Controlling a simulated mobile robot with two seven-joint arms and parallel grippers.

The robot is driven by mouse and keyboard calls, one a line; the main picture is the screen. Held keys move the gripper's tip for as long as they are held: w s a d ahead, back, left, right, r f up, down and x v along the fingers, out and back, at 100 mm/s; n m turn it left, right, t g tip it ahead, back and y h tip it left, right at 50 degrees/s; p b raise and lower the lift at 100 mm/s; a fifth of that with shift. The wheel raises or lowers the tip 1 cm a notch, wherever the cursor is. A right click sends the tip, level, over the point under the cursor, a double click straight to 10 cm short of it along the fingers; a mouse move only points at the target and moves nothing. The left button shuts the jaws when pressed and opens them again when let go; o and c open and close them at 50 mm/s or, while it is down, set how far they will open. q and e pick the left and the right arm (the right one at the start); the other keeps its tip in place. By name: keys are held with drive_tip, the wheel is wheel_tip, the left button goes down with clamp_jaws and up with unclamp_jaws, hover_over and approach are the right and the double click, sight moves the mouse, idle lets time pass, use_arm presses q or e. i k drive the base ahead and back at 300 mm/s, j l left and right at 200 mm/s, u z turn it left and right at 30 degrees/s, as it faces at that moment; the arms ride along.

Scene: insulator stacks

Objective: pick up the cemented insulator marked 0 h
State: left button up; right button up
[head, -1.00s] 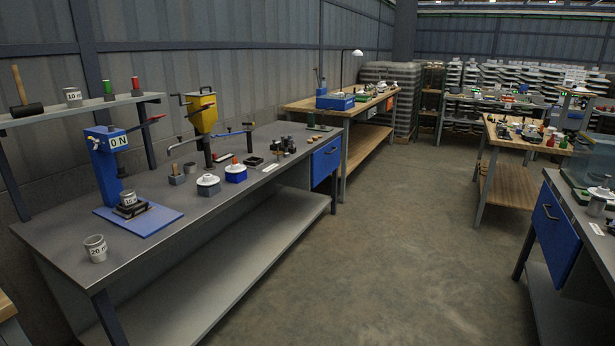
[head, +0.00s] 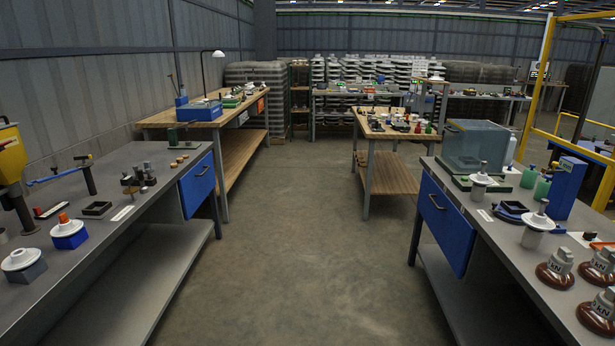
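No "0 h" mark is readable on any insulator. On the left bench, a white insulator (head: 20,260) sits on a grey block, and another white piece with an orange top (head: 67,230) sits on a blue block. On the right bench, a white insulator with a metal pin (head: 481,176) stands by the clear tank, and a second one (head: 538,224) stands nearer. Several brown insulators (head: 555,272) with grey caps stand at the near right; their caps seem to carry "kN" lettering. Neither of my grippers is in view.
The left bench (head: 150,205) and right bench (head: 470,240) flank a clear concrete aisle (head: 290,270). A wooden table (head: 388,180) stands ahead, and another wooden bench (head: 220,150) at the back left. A clear tank (head: 475,145) and a yellow frame (head: 537,85) are at the right.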

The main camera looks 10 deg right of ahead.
sight(480, 179)
drive_tip(key=i+z, duration=0.3)
drive_tip(key=i, duration=0.25)
drive_tip(key=i+z, duration=0.35)
drive_tip(key=i, duration=0.25)
